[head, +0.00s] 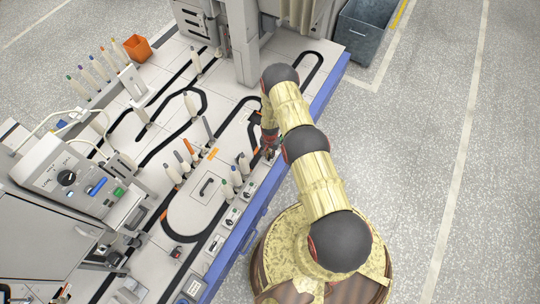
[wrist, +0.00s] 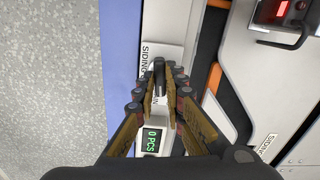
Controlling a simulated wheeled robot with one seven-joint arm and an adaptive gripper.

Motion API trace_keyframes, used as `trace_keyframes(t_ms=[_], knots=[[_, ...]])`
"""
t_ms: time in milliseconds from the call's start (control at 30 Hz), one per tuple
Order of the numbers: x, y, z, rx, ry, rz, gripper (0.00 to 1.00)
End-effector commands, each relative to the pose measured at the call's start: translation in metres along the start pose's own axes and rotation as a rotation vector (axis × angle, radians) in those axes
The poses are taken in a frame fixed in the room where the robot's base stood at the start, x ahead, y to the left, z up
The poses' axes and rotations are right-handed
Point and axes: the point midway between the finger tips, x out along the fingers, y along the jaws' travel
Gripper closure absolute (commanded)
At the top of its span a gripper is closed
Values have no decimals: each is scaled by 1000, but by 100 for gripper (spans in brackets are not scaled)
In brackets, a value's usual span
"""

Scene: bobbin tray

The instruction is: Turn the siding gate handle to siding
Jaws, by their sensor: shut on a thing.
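My gripper (wrist: 160,92) is shut on a dark upright handle, the siding gate handle (wrist: 159,68), in the wrist view. The handle's top shows between the fingertips; its lower part is hidden by the fingers. A white label plate (wrist: 148,56) beside it reads SIDING, and a partly covered word ending in "IN" shows between the fingers. In the head view my gripper (head: 269,150) is at the table's right edge, and the handle there is mostly hidden by it. The handle's exact angle is hard to tell.
A green "0 PCS" display (wrist: 152,140) lies just below the fingers. A red-lit box with a dark handle (wrist: 283,12) stands at upper right. Several upright bobbins (head: 237,177) stand close left of my gripper. The table's blue edge (head: 262,195) borders open floor.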

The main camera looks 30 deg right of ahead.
Motion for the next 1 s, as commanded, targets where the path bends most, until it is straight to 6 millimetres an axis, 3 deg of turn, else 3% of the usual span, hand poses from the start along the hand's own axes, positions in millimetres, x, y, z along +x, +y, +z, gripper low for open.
trace_keyframes(t_ms=[600, 1000], knots=[[2, -2, 1, -562, 0, 0, 100], [1, -3, 2, -820, -1, 0, 100]])
